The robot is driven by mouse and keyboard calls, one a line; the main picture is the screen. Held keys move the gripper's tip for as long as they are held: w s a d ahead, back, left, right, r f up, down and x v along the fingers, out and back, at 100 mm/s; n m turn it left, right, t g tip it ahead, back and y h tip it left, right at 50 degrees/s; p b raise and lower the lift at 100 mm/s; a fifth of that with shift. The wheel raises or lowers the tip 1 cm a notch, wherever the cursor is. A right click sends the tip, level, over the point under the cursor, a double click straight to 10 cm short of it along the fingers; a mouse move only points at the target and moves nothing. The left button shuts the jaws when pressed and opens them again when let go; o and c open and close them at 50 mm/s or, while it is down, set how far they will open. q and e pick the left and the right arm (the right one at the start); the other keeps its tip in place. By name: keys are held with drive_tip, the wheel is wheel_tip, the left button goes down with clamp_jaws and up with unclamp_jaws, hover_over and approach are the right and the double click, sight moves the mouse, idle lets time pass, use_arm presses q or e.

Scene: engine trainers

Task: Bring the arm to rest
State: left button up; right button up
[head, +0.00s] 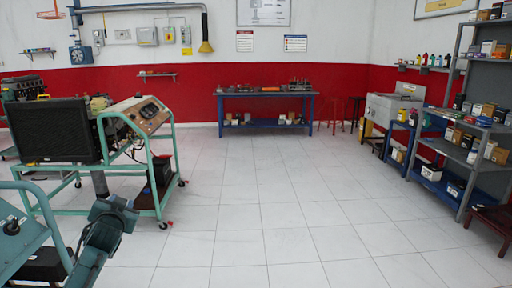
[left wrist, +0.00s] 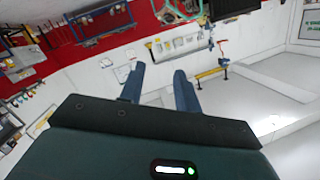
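My left gripper (left wrist: 158,72) shows in the left wrist view with its two blue fingers apart and nothing between them. That view is tilted, with the workshop wall and floor behind the fingers. In the head view, a grey-blue part of my left arm (head: 104,232) rises from the bottom left, in front of the tiled floor. I cannot make out the left gripper's fingers in the head view. My right arm and gripper are in neither view.
A green-framed engine trainer (head: 160,192) with a black radiator (head: 52,130) stands at left. Another green frame (head: 25,235) is close at the lower left, near my arm. A blue workbench (head: 265,95) is at the back, and grey shelves (head: 440,148) stand at right. The central floor is clear.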

use_arm(q)
drive_tip(key=s+d+f+m+g+h, duration=0.15)
drive_tip(key=s+d+f+h, duration=0.45)
drive_tip(key=s+d+f, duration=1)
drive_tip(key=s+d+f+g+h, duration=0.1)
drive_tip(key=s+d+f, duration=0.2)
drive_tip(key=s, duration=0.4)
drive_tip(key=s+d+f+g+h, duration=0.1)
drive_tip(key=s+d+f, duration=0.1)
drive_tip(key=s, duration=0.6)
drive_tip(key=s+d+f+g, duration=0.1)
drive_tip(key=s+d+f, duration=0.2)
drive_tip(key=s, duration=0.4)
drive_tip(key=shift+s+d+f+n+h, duration=0.3)
drive_tip(key=shift+d+f+n+h, duration=0.1)
drive_tip(key=shift+d, duration=0.25)
drive_tip(key=shift+a, duration=0.1)
